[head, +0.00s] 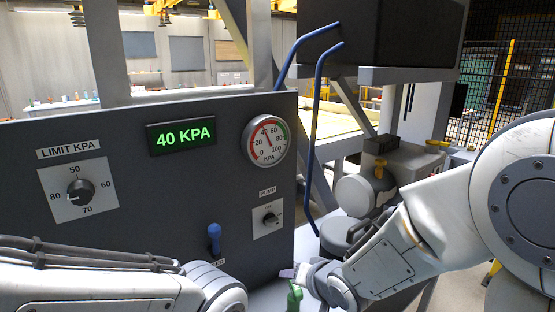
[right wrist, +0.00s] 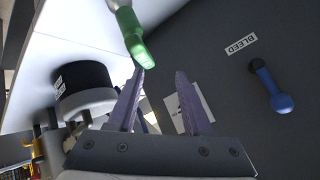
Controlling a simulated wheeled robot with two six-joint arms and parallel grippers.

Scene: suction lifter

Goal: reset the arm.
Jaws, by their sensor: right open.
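My right arm comes in from the right in the head view. Its gripper (head: 288,273) is small there, low in the picture in front of the panel, with one purple fingertip showing. In the right wrist view the gripper (right wrist: 160,75) is open, its two purple fingers apart with nothing between them. A green-ended handle (right wrist: 140,50) lies just beyond the left fingertip; I cannot tell whether they touch. Its green part (head: 294,296) also shows at the bottom of the head view. My left arm crosses the lower left of the head view; its gripper is out of view.
The dark control panel (head: 120,225) carries a limit knob (head: 73,191), a green 40 KPA display (head: 181,136), a gauge (head: 266,141), a pump knob (head: 271,219) and a blue bleed lever (head: 214,240). A black round part (right wrist: 84,80) stands left of the fingers in the wrist view.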

